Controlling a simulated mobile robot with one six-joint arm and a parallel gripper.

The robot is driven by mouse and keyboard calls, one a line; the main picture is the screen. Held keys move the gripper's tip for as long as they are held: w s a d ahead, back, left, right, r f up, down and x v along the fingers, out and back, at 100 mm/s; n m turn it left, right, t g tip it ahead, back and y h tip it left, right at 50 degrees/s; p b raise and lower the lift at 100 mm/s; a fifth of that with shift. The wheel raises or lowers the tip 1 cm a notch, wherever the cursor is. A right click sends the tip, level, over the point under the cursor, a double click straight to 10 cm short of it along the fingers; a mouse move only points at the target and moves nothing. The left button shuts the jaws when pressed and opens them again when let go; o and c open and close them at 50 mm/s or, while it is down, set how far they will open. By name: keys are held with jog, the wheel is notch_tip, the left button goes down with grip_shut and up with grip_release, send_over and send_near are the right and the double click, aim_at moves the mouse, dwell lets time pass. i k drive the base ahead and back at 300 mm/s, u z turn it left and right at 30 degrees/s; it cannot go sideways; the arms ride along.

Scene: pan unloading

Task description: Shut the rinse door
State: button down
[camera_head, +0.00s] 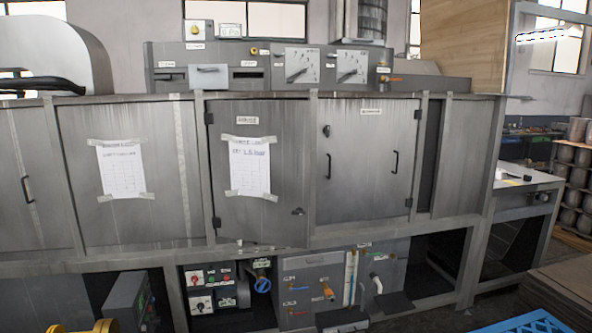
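A grey metal washing machine (190,245) fills the middle of the view, with several doors in its front. The middle door (220,205) has hinges on its left edge, a small dark latch at its lower right and a taped paper sheet. Its lower right corner hangs below the frame line, so it looks slightly ajar, swung out toward me. The door to its right (365,165) has dark handles and looks flush with the frame. Both doors have small labels that are too small to read, so I cannot tell for certain which is the rinse door. My gripper is not in view.
A control box with two dials (300,66) sits on top of the machine. Below the doors are switches, valves and pipes (325,290). A blue pallet (530,322) lies at the bottom right. A yellow object (95,326) shows at the bottom left edge.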

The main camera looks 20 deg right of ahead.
aim_at(260, 150)
jog(key=u, duration=0.2)
jog(key=i, duration=1.1)
jog(key=u, duration=0.15)
